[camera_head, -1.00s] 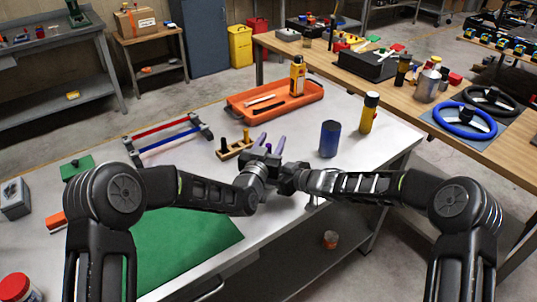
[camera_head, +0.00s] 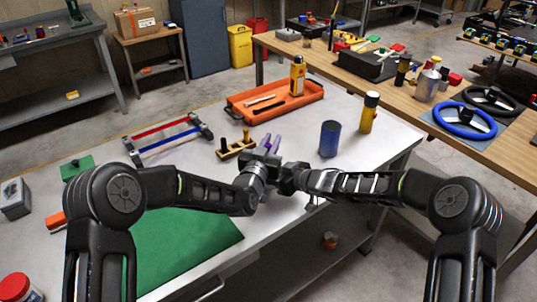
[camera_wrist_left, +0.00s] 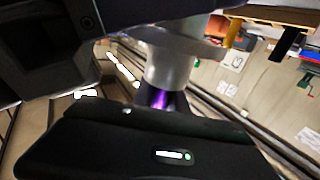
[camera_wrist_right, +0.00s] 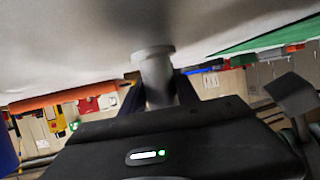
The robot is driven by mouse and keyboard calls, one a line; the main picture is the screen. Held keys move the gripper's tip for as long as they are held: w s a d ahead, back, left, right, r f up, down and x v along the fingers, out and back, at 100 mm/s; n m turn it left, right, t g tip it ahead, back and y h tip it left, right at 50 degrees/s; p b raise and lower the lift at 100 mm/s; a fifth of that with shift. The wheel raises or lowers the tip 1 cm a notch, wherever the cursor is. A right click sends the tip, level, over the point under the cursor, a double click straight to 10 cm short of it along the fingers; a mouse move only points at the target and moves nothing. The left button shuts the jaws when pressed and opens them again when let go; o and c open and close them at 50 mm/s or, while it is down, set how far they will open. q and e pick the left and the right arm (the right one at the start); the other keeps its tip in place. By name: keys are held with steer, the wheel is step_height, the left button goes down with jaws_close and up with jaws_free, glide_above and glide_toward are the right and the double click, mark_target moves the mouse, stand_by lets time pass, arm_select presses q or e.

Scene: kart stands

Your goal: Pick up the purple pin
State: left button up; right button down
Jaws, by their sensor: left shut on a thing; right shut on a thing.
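My left gripper (camera_head: 270,143) is at the right end of a small wooden pin holder (camera_head: 236,153); its prongs are close together. A patch of the purple pin (camera_wrist_left: 161,99) shows between the left fingers in the left wrist view. The rest of the pin is largely hidden. A grey flanged cylinder (camera_wrist_left: 172,72) fills the view just past it. My right gripper (camera_wrist_right: 156,88) is shut on a grey cylindrical piece (camera_wrist_right: 154,66) close to the tabletop. In the head view its fingers are hidden near the left wrist.
An orange tray (camera_head: 275,111) lies behind the holder. A red and blue rod frame (camera_head: 165,134) lies at left. A green mat (camera_head: 190,245) covers the front.

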arm_select(q)
jaws_close()
step_height(320, 180, up, 10)
stand_by(0.6)
stand_by(0.5)
arm_select(e)
steer(key=c, duration=0.8)
jaws_free()
steer(key=shift+c, duration=0.2)
steer(key=v, duration=1.2)
